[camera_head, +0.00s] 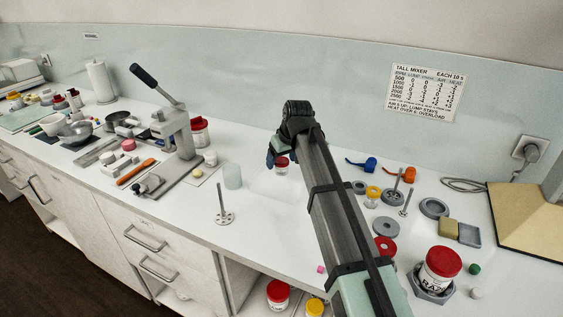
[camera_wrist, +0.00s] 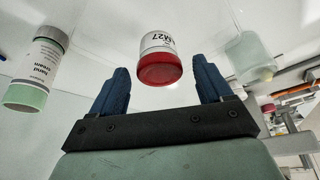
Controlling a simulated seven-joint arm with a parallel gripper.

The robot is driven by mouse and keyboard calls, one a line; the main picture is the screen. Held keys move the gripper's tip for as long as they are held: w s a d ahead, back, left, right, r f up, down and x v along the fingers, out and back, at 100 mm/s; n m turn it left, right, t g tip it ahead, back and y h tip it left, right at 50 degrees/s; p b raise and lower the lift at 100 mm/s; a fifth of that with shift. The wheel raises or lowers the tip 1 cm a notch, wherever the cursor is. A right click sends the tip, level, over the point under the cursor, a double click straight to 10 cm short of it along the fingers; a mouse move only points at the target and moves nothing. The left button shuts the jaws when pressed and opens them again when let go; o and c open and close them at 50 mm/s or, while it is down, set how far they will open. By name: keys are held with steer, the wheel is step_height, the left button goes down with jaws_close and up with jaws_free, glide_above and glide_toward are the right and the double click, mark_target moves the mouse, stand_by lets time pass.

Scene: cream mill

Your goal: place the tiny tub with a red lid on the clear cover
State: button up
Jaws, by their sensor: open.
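The tiny tub with a red lid (camera_head: 281,169) is below my gripper (camera_head: 278,157) near the back of the counter, partly covered by it in the head view. In the wrist view the tub (camera_wrist: 157,47) shows its white labelled side and red lid between the two blue fingers (camera_wrist: 160,68). The fingers are apart, with a gap on each side of the tub. I cannot tell surely which thing is the clear cover; a translucent, pale upright cylinder (camera_head: 232,176) stands left of the tub and also shows in the wrist view (camera_wrist: 250,54).
A hand cream tube (camera_wrist: 37,66) is on the other side of the tub in the wrist view. A lever press (camera_head: 172,135) stands to the left, and a metal rod on a perforated disc (camera_head: 223,208) in front. Grey rings and a large red-lidded jar (camera_head: 438,268) are at right.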

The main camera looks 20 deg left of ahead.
steer(key=v, duration=1)
steer(key=shift+r, duration=0.2)
